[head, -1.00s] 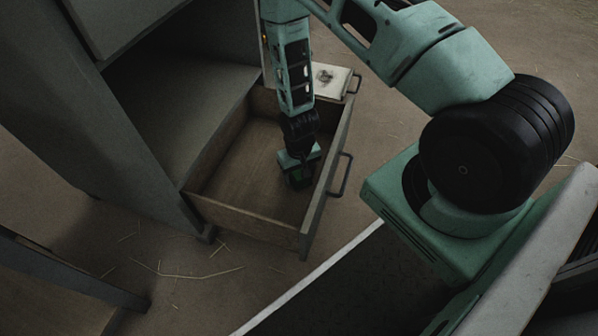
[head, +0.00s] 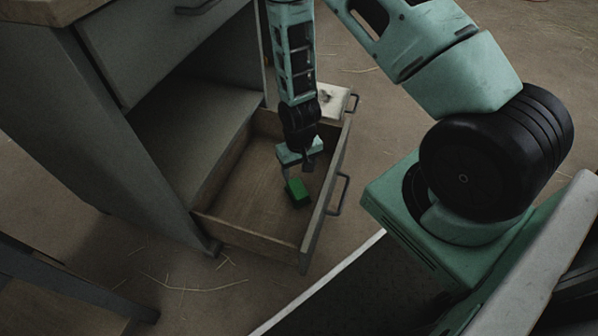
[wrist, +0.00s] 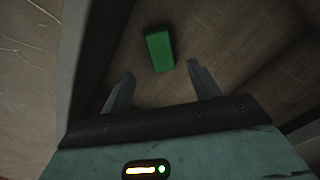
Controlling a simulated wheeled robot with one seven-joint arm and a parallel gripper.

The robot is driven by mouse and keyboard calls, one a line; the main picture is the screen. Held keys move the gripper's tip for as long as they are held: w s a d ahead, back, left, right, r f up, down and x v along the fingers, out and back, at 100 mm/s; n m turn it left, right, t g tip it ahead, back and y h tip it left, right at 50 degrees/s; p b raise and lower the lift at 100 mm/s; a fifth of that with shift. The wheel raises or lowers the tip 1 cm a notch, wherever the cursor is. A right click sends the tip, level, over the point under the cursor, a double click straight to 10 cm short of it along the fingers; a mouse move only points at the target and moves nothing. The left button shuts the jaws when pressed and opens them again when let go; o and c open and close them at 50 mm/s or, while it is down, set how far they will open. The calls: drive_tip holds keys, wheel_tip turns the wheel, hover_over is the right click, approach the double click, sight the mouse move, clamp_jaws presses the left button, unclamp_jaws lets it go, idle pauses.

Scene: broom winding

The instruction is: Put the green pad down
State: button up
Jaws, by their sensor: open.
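The green pad (head: 297,191) is a small bright green block lying on the floor of the open drawer (head: 250,236). It also shows in the wrist view (wrist: 160,51), beyond the fingertips and roughly centred between them. My gripper (head: 299,172) is above the pad inside the drawer, pointing down. In the wrist view my gripper (wrist: 160,80) is open, with its two fingers apart and nothing between them. The pad appears clear of both fingers.
The drawer is pulled out of a grey cabinet (head: 130,150). Its front has a dark handle (head: 341,194). A pale-topped item (head: 331,101) with a dark handle is behind the drawer. Bare drawer floor lies left of the pad. Straw is scattered on the ground.

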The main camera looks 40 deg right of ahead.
drive_tip(key=s+a+r+n+y, duration=0.1)
drive_tip(key=a+r+n, duration=0.1)
drive_tip(key=a+r, duration=0.55)
drive_tip(key=s+a+r+n, duration=0.15)
drive_tip(key=a+r, duration=0.35)
drive_tip(key=r, duration=0.6)
drive_tip(key=s+a+r+n, duration=0.2)
drive_tip(key=s+r+n, duration=0.1)
drive_tip(key=s+r, duration=0.4)
drive_tip(key=s+a+r+n, duration=0.3)
drive_tip(key=s+r, duration=0.4)
drive_tip(key=r, duration=0.1)
drive_tip(key=shift+s, duration=0.3)
drive_tip(key=shift+a+n, duration=0.1)
drive_tip(key=shift+n, duration=0.15)
wheel_tip(320, 180, up, 40)
drive_tip(key=p, duration=4)
drive_tip(key=shift+r, duration=0.15)
